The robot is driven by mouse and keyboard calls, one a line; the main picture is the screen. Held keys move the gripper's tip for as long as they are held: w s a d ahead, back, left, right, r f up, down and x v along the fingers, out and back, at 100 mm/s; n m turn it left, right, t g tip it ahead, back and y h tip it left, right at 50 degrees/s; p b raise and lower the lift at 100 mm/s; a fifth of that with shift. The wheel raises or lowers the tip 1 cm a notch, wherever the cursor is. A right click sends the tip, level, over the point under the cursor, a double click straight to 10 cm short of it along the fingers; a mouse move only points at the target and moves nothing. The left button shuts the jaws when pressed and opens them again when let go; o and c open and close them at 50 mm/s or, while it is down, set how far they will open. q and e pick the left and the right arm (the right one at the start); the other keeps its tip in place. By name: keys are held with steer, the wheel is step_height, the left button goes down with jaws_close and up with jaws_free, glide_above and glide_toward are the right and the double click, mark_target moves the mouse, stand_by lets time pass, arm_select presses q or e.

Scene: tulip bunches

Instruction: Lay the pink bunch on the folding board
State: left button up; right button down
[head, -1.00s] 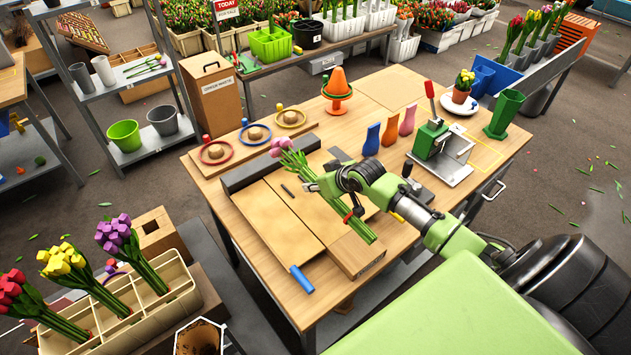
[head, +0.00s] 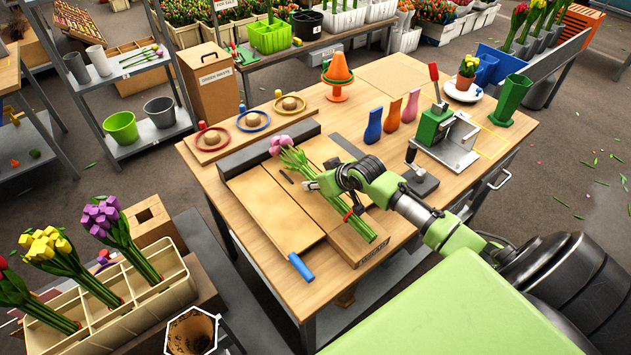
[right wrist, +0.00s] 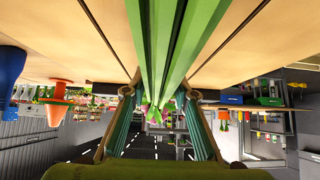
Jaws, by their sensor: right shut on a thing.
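The pink bunch (head: 290,155) has pink heads, green stems and a red band. It lies slanted over the folding board, heads towards the back and stem ends over the front right edge. The folding board (head: 265,215) is pale wood in panels with a dark grey bar at its back. My right gripper (head: 316,185) is shut around the stems, close over the board. In the right wrist view the green stems (right wrist: 170,50) run between its fingers (right wrist: 155,130). I cannot tell whether the bunch touches the board. My left gripper is out of view.
A divided crate (head: 140,295) holds other bunches at left.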

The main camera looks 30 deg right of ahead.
steer(key=c, duration=1.6)
jaws_free()
steer(key=shift+r, duration=0.1)
steer(key=shift+o, duration=0.2)
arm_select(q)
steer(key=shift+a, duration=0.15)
arm_select(e)
steer(key=v, duration=1.2)
